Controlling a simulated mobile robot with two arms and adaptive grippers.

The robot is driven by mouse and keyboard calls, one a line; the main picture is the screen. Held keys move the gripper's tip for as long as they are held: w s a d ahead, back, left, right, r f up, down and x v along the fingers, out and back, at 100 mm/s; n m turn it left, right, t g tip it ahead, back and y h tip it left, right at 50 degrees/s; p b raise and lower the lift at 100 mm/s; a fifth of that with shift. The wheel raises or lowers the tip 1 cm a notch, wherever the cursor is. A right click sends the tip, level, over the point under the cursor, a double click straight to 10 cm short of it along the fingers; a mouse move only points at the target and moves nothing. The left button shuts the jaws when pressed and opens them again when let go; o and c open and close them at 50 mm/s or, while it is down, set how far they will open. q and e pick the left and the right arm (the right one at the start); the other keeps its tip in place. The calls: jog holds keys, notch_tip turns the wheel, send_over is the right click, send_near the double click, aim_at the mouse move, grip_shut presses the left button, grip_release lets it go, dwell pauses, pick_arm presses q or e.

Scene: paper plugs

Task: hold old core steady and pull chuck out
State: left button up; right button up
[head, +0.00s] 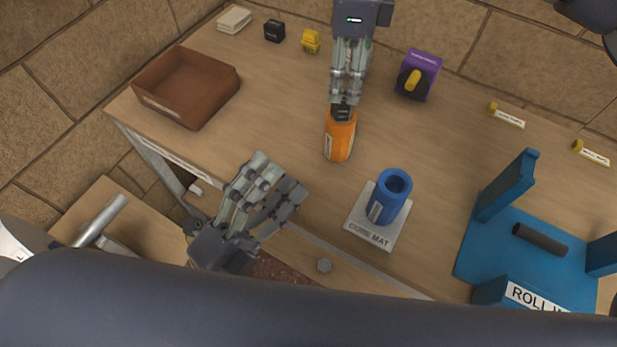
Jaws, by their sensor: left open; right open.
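An orange cylinder (340,142) with a white label stands on the table, with a dark piece at its top end. My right gripper (343,103) comes in from the top, its open fingers at that dark piece; I cannot tell whether they touch it. A blue hollow cylinder (393,201) with a white label stands upright on a pale labelled mat (400,231). My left gripper (281,174) is open and empty, over the table's front edge, left of the blue cylinder and below the orange one. Which cylinder is the old core or holds the chuck, I cannot tell.
A brown tray (217,83) stands at the back left. A purple box with a yellow knob (411,82) stands at the back. A blue stand (510,252) with a dark rod (540,240) is at the right.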

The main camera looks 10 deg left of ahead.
pick_arm(q)
jog(key=w+d+f+m+g+y, duration=0.1)
jog(key=w+d+f+m+y, duration=0.15)
jog(key=f+m, duration=0.4)
jog(key=m+y, duration=0.2)
jog(key=m, duration=0.7)
send_near(332, 147)
jog(key=shift+d+r+g, duration=0.3)
jog(key=shift+d+r, duration=0.05)
jog(key=shift+r, duration=0.4)
jog(key=shift+w+f+m+y, duration=0.4)
jog(key=shift+w+m+y, duration=0.15)
jog(key=shift+m, duration=0.3)
jog(key=shift+x, duration=5.85)
jog(key=shift+c, duration=0.2)
jog(key=c, duration=1.4)
pick_arm(e)
jog(key=shift+o, duration=0.2)
jog(key=shift+r, duration=0.1)
